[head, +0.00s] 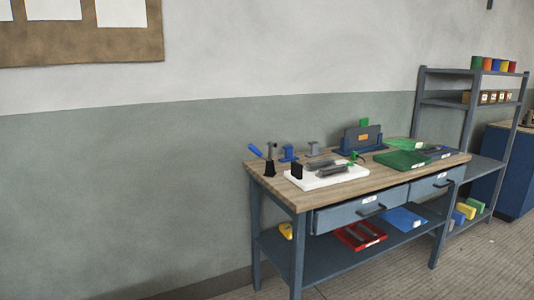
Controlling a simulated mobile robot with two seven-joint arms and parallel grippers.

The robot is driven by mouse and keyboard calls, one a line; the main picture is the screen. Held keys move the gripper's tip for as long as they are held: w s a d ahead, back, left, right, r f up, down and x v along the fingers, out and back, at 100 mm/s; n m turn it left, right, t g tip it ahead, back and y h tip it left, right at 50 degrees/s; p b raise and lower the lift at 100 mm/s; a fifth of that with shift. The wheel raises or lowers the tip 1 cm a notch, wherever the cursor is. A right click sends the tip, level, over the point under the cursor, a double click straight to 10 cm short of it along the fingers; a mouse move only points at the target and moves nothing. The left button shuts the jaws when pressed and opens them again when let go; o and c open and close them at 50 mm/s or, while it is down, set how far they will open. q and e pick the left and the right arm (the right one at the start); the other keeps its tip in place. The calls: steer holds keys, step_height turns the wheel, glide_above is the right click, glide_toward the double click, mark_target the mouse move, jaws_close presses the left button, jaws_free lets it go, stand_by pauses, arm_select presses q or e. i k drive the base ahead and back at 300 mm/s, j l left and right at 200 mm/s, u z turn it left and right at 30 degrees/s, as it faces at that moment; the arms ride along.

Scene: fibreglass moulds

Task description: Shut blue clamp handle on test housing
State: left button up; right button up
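A blue handle (255,150) shows at the left end of the wooden workbench. It sticks up and out to the left at a slant, beside a small black and grey upright fixture (270,167). It seems to belong to that fixture, but the joint is too small to make out. A dark blue-grey housing (361,138) with an orange patch and a green part on top stands at the back of the bench. I cannot tell which of these is the test housing. Neither of my grippers is in view.
A white board (312,182) with grey parts lies on the workbench (393,190), with a blue part (288,153) behind it. Green trays (401,160) lie to the right. Drawers (345,215) look shut. A shelf rack (467,110) stands behind right. Floor in front is clear.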

mark_target(251, 148)
steer(key=i+l, duration=0.1)
steer(key=l, duration=0.3)
steer(key=i+l+z, duration=0.1)
steer(key=l, duration=0.3)
steer(key=i+l, duration=0.15)
steer(key=i, duration=0.35)
steer(key=i+l+z, duration=0.1)
steer(key=i, duration=0.4)
steer(key=l, duration=0.1)
